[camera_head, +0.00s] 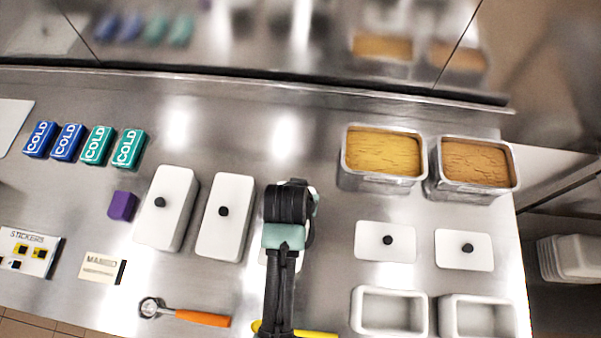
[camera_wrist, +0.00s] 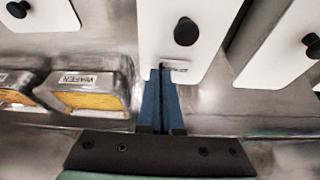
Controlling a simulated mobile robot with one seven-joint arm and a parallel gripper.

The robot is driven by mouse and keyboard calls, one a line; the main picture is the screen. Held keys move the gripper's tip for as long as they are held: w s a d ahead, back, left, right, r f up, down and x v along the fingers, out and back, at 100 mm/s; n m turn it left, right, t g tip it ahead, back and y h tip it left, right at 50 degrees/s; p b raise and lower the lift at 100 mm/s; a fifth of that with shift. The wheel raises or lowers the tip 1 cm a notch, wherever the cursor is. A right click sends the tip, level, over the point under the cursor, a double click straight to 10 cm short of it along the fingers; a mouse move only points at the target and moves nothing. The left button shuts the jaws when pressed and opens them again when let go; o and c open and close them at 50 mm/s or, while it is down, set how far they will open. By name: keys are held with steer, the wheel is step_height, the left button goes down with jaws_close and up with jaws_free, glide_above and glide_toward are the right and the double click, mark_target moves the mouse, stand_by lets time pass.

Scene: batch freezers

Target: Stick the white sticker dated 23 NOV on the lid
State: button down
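My gripper (camera_wrist: 160,70) has its two blue fingers together at the edge of a white lid (camera_wrist: 205,20) with a black knob (camera_wrist: 187,31). A small white sticker (camera_wrist: 178,65) with dark print shows at the fingertips, reaching right over the lid near its edge. Its date is too small to read, and I cannot tell if it touches the lid. In the head view my gripper (camera_head: 289,205) hides most of this lid; only a sliver shows beside the arm. The sticker is hidden there. A sticker board (camera_head: 30,251) marked STICKERS lies at the far left.
Two white lidded tubs (camera_head: 167,215) (camera_head: 226,222) stand close on the left. Filled metal tubs (camera_head: 375,185) (camera_head: 466,190) stand back right, with loose lids (camera_head: 365,244) (camera_head: 450,259) and empty white trays (camera_head: 357,310) (camera_head: 447,322) before them. An orange-handled scoop (camera_head: 203,318) lies in front.

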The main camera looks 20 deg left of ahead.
steer(key=shift+f, duration=0.35)
stand_by(0.6)
steer(key=shift+c, duration=2.2)
jaws_free()
steer(key=shift+r, duration=0.1)
steer(key=shift+r+p, duration=3.5)
steer(key=shift+p, duration=0.15)
steer(key=shift+f, duration=0.1)
